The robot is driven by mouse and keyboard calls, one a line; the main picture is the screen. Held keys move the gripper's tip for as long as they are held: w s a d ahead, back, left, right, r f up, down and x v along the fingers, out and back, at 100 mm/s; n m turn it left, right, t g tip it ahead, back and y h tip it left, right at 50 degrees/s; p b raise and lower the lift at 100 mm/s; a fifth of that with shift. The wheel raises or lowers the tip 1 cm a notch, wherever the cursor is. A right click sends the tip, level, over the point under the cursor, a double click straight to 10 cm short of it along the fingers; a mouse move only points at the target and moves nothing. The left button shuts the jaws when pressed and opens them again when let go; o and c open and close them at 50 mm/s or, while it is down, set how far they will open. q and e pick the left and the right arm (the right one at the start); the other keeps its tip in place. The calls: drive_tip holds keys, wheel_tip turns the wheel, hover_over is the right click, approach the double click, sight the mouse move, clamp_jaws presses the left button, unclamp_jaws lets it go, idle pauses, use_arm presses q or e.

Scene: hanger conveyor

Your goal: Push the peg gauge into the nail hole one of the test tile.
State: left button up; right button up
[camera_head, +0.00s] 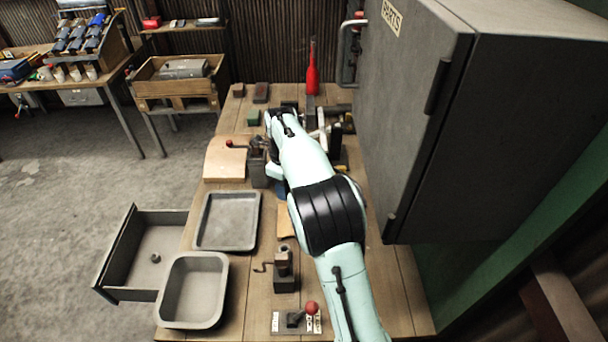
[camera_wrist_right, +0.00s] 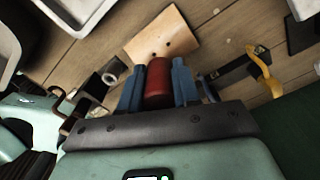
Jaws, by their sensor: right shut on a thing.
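The peg gauge (camera_wrist_right: 158,85) shows as a red cylinder between the two blue fingers of my right gripper (camera_wrist_right: 158,88) in the right wrist view. The gripper is shut on it. The test tile (camera_wrist_right: 163,32) is a light wooden plate with small dark holes, just past the peg gauge; its near edge is partly covered by the gripper. I cannot tell whether the peg touches it. In the head view, the tile (camera_head: 286,222) shows partly beside my arm, and only a blue bit of the right gripper (camera_head: 281,188) shows. My left gripper is not in view.
Two grey trays (camera_head: 200,222) and an open drawer (camera_head: 140,250) lie at the left. A small vise-like fixture (camera_head: 285,270) stands nearer. A grey cabinet (camera_head: 430,110) bounds the right. A yellow-handled tool (camera_wrist_right: 262,70) lies right of the gripper in the wrist view.

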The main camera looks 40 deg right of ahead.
drive_tip(key=shift+m, duration=0.6)
drive_tip(key=shift+s+d+f, duration=0.1)
drive_tip(key=shift+d+f, duration=0.15)
drive_tip(key=shift+f, duration=0.7)
drive_tip(key=shift+s+d+f, duration=0.1)
drive_tip(key=shift+d+f, duration=0.2)
drive_tip(key=shift+f, duration=0.6)
drive_tip(key=shift+d+f, duration=0.25)
drive_tip(key=shift+f, duration=0.7)
drive_tip(key=shift+f+b, duration=0.3)
drive_tip(key=shift+f, duration=1.35)
drive_tip(key=o, duration=0.7)
drive_tip(key=shift+o, duration=0.2)
drive_tip(key=o, duration=0.6)
drive_tip(key=shift+r, duration=0.1)
